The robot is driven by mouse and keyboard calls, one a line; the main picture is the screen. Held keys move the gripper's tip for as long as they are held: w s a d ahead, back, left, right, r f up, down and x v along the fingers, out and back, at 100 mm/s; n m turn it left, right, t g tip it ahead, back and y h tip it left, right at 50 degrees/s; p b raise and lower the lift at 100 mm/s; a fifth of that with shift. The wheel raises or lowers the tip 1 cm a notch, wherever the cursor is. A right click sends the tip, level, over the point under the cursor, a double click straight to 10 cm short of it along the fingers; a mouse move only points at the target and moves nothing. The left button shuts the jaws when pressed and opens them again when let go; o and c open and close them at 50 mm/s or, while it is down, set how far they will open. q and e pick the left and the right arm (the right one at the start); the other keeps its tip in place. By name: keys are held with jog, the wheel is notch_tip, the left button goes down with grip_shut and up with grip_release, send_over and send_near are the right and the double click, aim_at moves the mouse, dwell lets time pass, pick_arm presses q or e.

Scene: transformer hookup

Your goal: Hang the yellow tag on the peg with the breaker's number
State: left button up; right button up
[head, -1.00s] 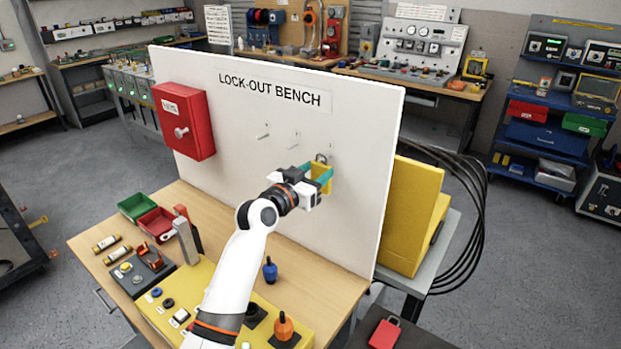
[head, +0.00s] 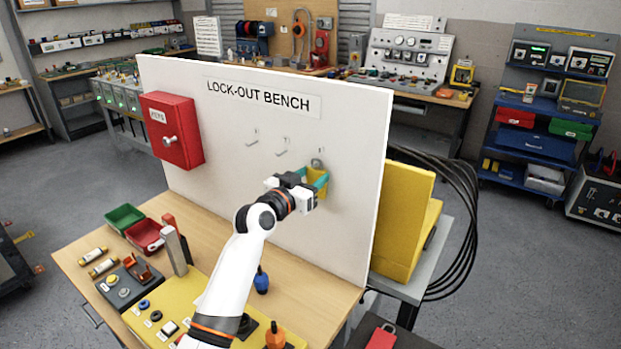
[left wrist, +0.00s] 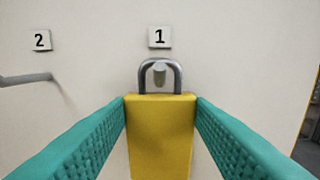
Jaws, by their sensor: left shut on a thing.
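The yellow tag (head: 318,188) has a padlock-like body and a grey metal shackle, and shows upright in the left wrist view (left wrist: 160,135). My left gripper (head: 312,184) is shut on its body, with a teal finger on each side, close to the white board. The end of peg 1 (left wrist: 159,73) shows inside the shackle loop, just under the "1" plate (left wrist: 160,37). I cannot tell how far the shackle is over the peg. Peg 2 (left wrist: 28,79) is bare, to the left. The breaker's number is not readable here. My right gripper is not in view.
The "LOCK-OUT BENCH" board (head: 230,150) rises from a wooden bench (head: 75,255). A red box (head: 172,131) juts from its left side. Peg 3 (head: 252,143) is bare. Green (head: 124,218) and red (head: 146,236) bins, a yellow panel (head: 150,325) and a blue-handled item (head: 261,281) stand below.

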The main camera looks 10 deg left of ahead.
pick_arm(q)
jog(key=o, duration=1.1)
jog(key=shift+c, duration=0.2)
jog(key=shift+s, duration=0.1)
